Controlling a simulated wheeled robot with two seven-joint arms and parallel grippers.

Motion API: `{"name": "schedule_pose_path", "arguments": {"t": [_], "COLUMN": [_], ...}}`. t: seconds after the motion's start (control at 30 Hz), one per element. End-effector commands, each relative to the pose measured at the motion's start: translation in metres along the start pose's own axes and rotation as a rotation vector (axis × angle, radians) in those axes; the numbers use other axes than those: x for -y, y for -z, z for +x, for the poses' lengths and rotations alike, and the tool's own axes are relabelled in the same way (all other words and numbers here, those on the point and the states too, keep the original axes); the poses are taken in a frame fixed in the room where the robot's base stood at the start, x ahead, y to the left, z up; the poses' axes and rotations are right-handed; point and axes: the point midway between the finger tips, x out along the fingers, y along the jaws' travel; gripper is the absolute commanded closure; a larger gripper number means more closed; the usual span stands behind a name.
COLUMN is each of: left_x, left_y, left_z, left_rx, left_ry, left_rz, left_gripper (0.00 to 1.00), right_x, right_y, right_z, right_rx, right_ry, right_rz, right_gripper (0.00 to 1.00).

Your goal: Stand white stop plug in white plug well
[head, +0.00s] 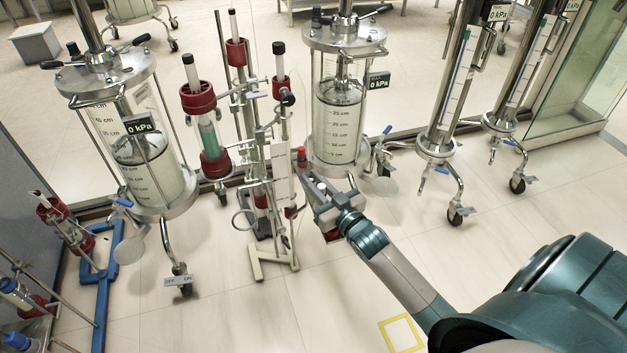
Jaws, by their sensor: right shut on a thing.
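My right gripper (317,190) reaches in from the lower right, beside the slim stand in the middle. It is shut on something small. A small white piece (320,184) shows at its jaws and looks like the white stop plug, but the fingers hide most of it. A red piece (301,157) shows just beyond the fingertips; I cannot tell whether they touch. I cannot make out the white plug well for certain. My left gripper is not in view.
A large glass column (338,125) on wheels stands just behind the gripper, another (150,160) at the left. A red-capped column (205,130) and slim stand (272,262) are close by. Two more columns (437,148) stand right. The floor in front is clear, with a yellow square (383,325).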

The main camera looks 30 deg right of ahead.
Motion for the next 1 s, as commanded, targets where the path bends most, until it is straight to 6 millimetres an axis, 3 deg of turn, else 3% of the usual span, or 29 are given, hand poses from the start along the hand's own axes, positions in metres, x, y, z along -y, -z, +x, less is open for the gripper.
{"name": "schedule_pose_path", "arguments": {"t": [0.83, 0.87, 0.9, 0.93, 1.0], "left_x": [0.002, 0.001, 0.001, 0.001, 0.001], "left_y": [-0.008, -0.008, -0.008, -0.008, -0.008], "left_z": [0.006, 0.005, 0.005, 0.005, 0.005], "left_rx": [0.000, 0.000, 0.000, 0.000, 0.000], "left_ry": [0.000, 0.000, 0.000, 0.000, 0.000], "left_rz": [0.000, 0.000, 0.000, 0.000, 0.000], "left_gripper": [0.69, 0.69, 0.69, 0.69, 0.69], "right_x": [0.000, 0.000, 0.000, 0.000, 0.000], "right_y": [-0.018, -0.017, -0.017, -0.018, -0.018], "right_z": [0.000, 0.000, 0.000, 0.000, 0.000], "right_rx": [0.000, 0.000, 0.000, 0.001, 0.002], "right_ry": [0.000, 0.000, 0.000, 0.000, 0.000], "right_rz": [0.000, 0.000, 0.000, 0.000, 0.000], "right_gripper": [1.00, 0.80, 0.70, 0.63, 0.62]}}
